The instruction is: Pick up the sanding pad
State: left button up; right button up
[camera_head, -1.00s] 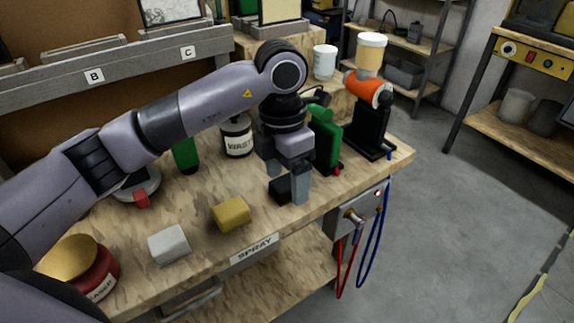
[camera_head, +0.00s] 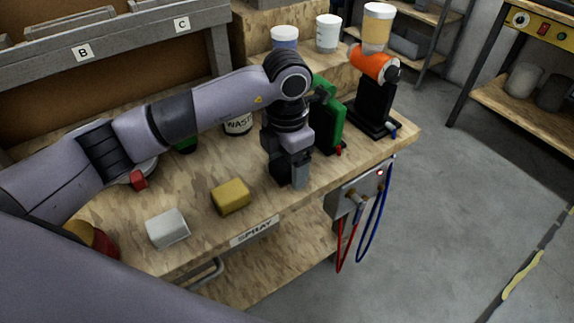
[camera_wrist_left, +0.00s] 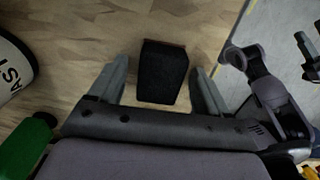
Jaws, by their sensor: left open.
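The sanding pad appears to be a black block with a reddish edge, lying on the wooden bench; in the left wrist view the pad (camera_wrist_left: 162,75) sits between the two grey fingers. A gap shows between the pad and each finger. My left gripper (camera_wrist_left: 158,85) is open, pointing down over the pad. In the head view the left gripper (camera_head: 288,172) is low at the bench, near its front edge, and largely hides the pad.
A yellow block (camera_head: 231,196) and a white block (camera_head: 168,228) lie left of the gripper. A WASTE cup (camera_head: 238,124) and a green object (camera_head: 329,112) stand behind it. An orange-topped black stand (camera_head: 372,105) is at right. Hoses hang below the front edge.

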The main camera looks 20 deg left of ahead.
pick_arm(q)
jog(key=c, duration=1.1)
jog(key=shift+r, duration=0.1)
jog(key=shift+c, duration=0.2)
jog(key=shift+r, duration=0.1)
notch_tip(320, 180, up, 20)
jog(key=shift+o, duration=1.4)
jog(key=shift+f, duration=0.2)
jog(key=shift+c, duration=0.4)
